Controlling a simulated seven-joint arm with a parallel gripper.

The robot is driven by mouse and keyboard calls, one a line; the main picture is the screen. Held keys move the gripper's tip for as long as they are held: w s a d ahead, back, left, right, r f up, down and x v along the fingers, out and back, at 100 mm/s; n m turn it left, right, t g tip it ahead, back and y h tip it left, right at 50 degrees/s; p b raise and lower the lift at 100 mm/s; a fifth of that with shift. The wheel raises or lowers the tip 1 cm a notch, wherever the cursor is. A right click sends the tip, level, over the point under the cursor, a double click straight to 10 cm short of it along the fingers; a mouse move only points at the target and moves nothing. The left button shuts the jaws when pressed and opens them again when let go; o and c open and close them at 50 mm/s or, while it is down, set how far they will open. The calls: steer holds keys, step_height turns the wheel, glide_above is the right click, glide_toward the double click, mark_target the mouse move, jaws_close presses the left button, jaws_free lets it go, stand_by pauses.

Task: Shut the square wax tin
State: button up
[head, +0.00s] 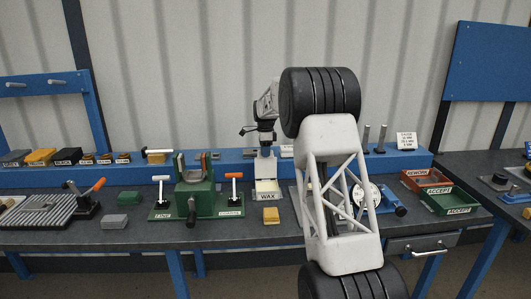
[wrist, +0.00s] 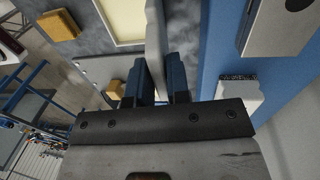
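The square wax tin (head: 267,186) sits on the bench in the head view, behind its WAX label. In the wrist view its pale cream inside (wrist: 124,18) shows, so it is open. Its light grey lid (wrist: 155,40) stands up along one side of the tin, seen nearly edge-on. My gripper (wrist: 160,78) has its two blue fingers close together, one on each side of the lid, and appears shut on it. In the head view my wrist and the black hub of my arm show, and the fingertips are hard to make out.
A yellow block (head: 271,216) lies in front of the tin; it also shows in the wrist view (wrist: 58,26). A green fixture (head: 195,195) stands to the left. A blue raised ledge (head: 230,160) runs behind. Red (head: 425,180) and green (head: 450,200) trays lie at right.

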jaws_close()
steer(key=shift+s+r, duration=0.1)
steer(key=shift+s, duration=0.1)
steer(key=shift+s+t, duration=0.6)
steer(key=shift+t, duration=0.1)
steer(key=s+f+t, duration=0.2)
steer(key=s, duration=0.2)
steer(key=s+f+t, duration=0.2)
steer(key=s+f, duration=0.1)
steer(key=s, duration=0.1)
steer(key=s+f+t, duration=0.2)
steer(key=s+f, duration=0.1)
steer(key=s, duration=0.1)
steer(key=shift+s, duration=0.1)
steer(key=shift+s+f, duration=0.2)
steer(key=shift+f, duration=0.3)
steer(key=shift+s+f, duration=0.15)
steer(key=shift+f, duration=0.35)
steer(key=shift+f+t, duration=0.25)
steer(key=shift+t, duration=0.25)
steer(key=shift+f+t, duration=0.2)
steer(key=shift+t, duration=0.2)
